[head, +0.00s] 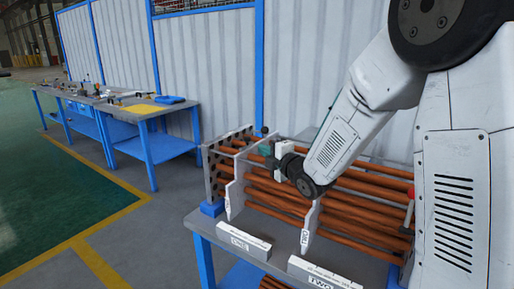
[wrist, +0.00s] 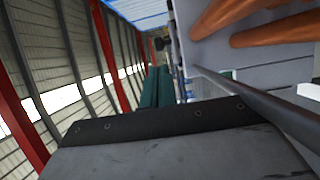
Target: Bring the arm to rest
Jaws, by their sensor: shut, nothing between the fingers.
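My gripper (head: 266,152) is at the end of the arm, small and partly hidden by my wrist. It is shut, and I see nothing held in it. It is in front of or above the bundle of copper-brown tubes (head: 350,207); the exact gap cannot be told. The tubes run through pale upright plates (head: 236,190). In the wrist view, a dark bolted edge fills the lower part, with brown tubes (wrist: 260,25) at upper right.
White blocks labelled ONE (head: 244,241) and TWO (head: 324,275) lie at the bench's front. A red-topped pin (head: 410,205) stands at the right end of the tubes. Blue-legged workbenches (head: 150,112) stand at left by a corrugated wall (head: 215,65). The floor (head: 60,195) is clear.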

